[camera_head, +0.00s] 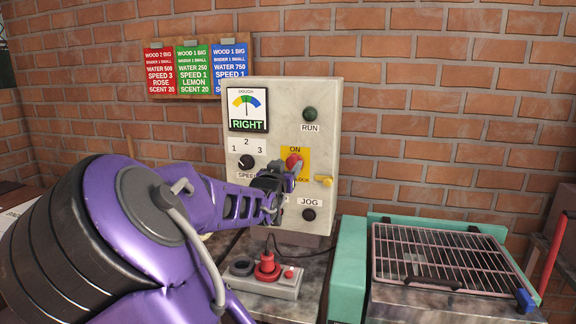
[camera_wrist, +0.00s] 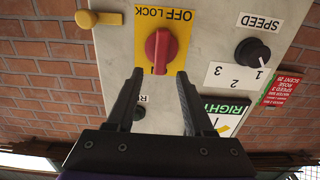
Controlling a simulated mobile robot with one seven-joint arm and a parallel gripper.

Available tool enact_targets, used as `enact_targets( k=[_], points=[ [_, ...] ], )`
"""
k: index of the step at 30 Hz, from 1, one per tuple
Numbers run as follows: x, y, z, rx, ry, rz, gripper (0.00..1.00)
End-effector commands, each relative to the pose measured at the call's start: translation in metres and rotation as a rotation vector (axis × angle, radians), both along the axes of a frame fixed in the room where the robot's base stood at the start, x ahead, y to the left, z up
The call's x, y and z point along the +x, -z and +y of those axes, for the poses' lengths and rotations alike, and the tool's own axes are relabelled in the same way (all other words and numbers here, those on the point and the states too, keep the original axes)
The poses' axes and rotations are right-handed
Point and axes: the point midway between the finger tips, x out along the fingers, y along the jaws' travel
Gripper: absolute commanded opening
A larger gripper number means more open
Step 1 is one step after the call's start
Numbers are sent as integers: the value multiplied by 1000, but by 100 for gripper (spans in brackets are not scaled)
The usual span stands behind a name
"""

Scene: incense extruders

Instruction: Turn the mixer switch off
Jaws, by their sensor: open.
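The mixer switch is a red rotary knob (camera_head: 293,161) on a yellow plate (camera_head: 301,178) marked ON at its top, on the front of a grey control panel (camera_head: 237,98). In the wrist view the red knob (camera_wrist: 161,48) has its grip bar upright, and the plate (camera_wrist: 183,15) carries the words OFF LOCK. My gripper (camera_head: 290,177) is just in front of the plate, partly covering it. In the wrist view my gripper (camera_wrist: 159,75) is open and empty, its two fingers apart on either side of the knob's line, with the knob beyond the tips.
A speed dial (camera_head: 246,161) is left of the switch, under a RIGHT display (camera_head: 248,124). RUN (camera_head: 310,114) and JOG (camera_head: 309,214) buttons and a yellow latch (camera_head: 323,180) are near.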

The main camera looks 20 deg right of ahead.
Motion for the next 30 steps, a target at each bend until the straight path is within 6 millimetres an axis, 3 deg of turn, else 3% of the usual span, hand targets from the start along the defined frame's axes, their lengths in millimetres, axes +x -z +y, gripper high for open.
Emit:
enact_targets(
  k=[9,21,30],
  points=[
    [30,0,-21,-1,1,0,52],
    [34,0,-23,1,0,0,52],
    [34,0,-23,1,0,-1,0]
  ],
)
